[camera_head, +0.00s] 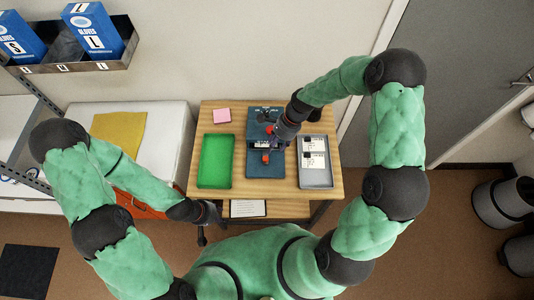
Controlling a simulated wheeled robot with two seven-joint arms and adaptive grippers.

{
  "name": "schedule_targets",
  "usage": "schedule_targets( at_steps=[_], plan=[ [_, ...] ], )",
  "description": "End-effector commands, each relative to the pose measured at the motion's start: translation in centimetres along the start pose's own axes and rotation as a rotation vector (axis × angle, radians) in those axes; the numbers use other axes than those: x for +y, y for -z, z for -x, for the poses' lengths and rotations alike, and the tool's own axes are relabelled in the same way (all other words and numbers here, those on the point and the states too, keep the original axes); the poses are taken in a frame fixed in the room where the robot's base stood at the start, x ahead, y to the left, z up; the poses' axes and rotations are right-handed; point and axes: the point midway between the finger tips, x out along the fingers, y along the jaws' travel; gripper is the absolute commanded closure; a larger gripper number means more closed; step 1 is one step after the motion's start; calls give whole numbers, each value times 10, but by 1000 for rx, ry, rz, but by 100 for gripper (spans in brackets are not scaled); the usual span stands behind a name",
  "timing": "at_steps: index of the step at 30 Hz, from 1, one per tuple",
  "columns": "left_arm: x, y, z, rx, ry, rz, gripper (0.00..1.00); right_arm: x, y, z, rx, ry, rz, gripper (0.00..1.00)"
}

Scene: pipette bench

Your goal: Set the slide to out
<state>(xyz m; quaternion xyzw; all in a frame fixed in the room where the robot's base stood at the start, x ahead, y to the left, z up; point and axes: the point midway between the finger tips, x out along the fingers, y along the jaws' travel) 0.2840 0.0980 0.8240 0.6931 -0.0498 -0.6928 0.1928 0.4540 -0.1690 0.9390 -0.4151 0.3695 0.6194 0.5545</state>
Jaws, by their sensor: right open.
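A dark blue device (265,171) stands in the middle of the wooden table, with a red part (266,157) on its front half. Which part of it is the slide, and how it is set, is too small to tell. My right gripper (271,139) is over the middle of the device, close behind the red part. It is open, but its fingers are small and partly hidden by my wrist. Contact with the device cannot be told. My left gripper (214,218) is low at the table's front left edge, away from the device, its fingers not clear.
A green tray (215,137) lies left of the device, and a grey tray (316,180) with white-and-black items lies right of it. A pink pad (222,115) is at the back left. A white card (248,208) lies below the front edge.

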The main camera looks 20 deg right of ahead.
Motion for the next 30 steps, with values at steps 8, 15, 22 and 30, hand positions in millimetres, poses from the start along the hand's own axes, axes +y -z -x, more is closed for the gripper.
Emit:
schedule_targets(
  at_steps=[8, 15, 22, 30],
  plan=[
    [-2, 1, -6, 2, 0, 0, 60, 0, 0, -51, -1, -3, 0, 52],
    [-3, 1, -8, 2, 0, 0, 60, 0, 0, -76, -1, -1, 0, 52],
    [-3, 1, -8, 2, 0, 0, 60, 0, 0, -80, 0, 0, 0, 52],
    [-3, 1, -8, 2, 0, 0, 60, 0, 0, -80, 0, 0, 1, 86]
  ],
)
